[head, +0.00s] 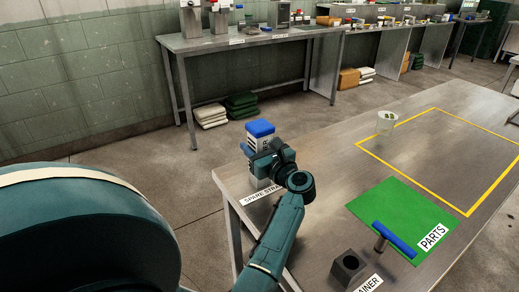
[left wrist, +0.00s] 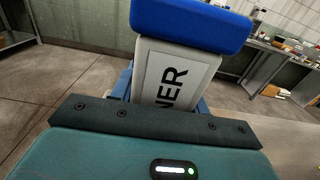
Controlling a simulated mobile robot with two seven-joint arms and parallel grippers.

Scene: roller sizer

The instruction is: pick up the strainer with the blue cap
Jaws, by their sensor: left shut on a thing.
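The strainer with the blue cap (head: 260,128) is a pale grey block with dark lettering, near the far left corner of the table. My left gripper (head: 259,154) is shut on its body below the cap. In the left wrist view the blue cap (left wrist: 190,24) and the grey body (left wrist: 172,75), with letters ending in "NER", fill the space ahead of the palm. Blue finger parts show on both sides of the body. My right gripper is not in view.
A dark block with a hole (head: 348,267) is at the table's near edge. A clear cup (head: 387,121) stands by the yellow outline. The table middle (head: 325,165) is clear.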

